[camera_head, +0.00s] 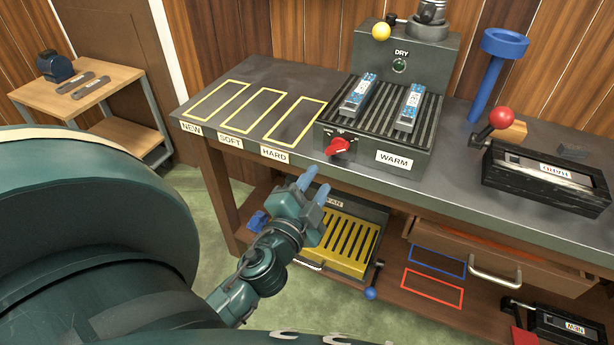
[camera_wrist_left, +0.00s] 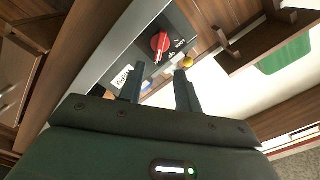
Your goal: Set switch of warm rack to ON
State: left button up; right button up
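The warm rack (camera_head: 418,150) is a dark box with a ridged top and a WARM label on its front, standing on the workbench. Its switch is a red rotary knob (camera_head: 340,147) at the front left corner, also visible in the left wrist view (camera_wrist_left: 160,43). The markings around the knob are too small to tell its setting. My left gripper (camera_head: 315,187) is below and left of the knob, in front of the bench edge. Its fingers (camera_wrist_left: 159,88) are apart with nothing between them, and the knob shows beyond them, untouched. My right gripper is out of view.
Two blue-and-grey pieces (camera_head: 358,97) (camera_head: 411,106) lie on the rack. Behind it stands the DRY unit (camera_head: 399,64). Yellow outlines (camera_head: 255,110) left of the rack are empty. A black box with a red ball lever (camera_head: 545,179) is at right. A yellow slotted tray (camera_head: 342,245) is below.

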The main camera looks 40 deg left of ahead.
pick_arm(q)
jog(key=shift+b+v, duration=0.5)
jog(key=shift+v, duration=1.5)
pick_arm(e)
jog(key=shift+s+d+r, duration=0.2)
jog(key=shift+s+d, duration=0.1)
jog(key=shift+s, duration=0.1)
